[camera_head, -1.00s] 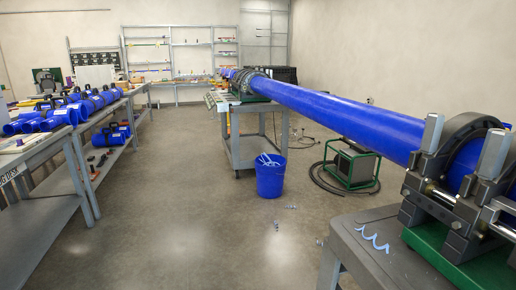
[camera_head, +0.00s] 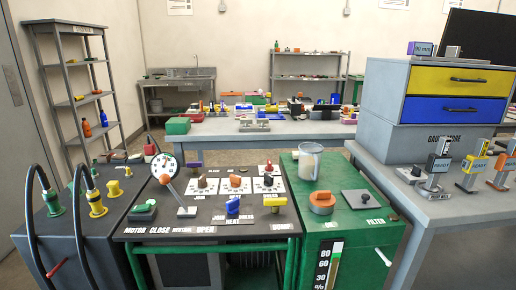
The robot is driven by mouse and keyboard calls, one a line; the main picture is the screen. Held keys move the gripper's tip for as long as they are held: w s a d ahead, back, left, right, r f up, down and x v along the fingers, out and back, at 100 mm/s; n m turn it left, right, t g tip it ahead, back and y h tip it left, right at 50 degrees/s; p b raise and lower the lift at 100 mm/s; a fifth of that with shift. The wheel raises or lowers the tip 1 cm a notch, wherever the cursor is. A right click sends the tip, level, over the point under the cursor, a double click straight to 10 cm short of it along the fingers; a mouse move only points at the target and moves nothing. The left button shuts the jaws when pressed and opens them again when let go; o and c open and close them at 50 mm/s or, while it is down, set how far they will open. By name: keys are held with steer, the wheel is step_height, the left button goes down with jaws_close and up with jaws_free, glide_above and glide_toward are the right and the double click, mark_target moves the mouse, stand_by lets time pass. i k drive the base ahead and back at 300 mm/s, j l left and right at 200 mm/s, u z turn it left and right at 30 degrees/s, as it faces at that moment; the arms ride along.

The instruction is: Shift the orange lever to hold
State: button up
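On a dark control cart (camera_head: 140,222) in the middle left stands a lever with an orange ball knob (camera_head: 165,179). Its pale shaft tilts up and left from a light base plate (camera_head: 187,212). Words along the front edge below it read like motor, close, neutral and open. A small orange knob (camera_head: 235,181) sits on a white label plate farther right, beside a brownish one (camera_head: 202,182). I cannot make out the word hold, as the plate lettering is too small. My gripper is not in view.
A round dial gauge (camera_head: 165,163), a blue switch (camera_head: 233,206) and a yellow handle (camera_head: 275,202) share the panel. A green unit (camera_head: 345,228) with an orange cap (camera_head: 321,202) and clear jug (camera_head: 310,160) adjoins right. Black hoses (camera_head: 38,215) arch at left.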

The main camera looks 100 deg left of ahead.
mark_target(164, 179)
steer(key=u, duration=3.05)
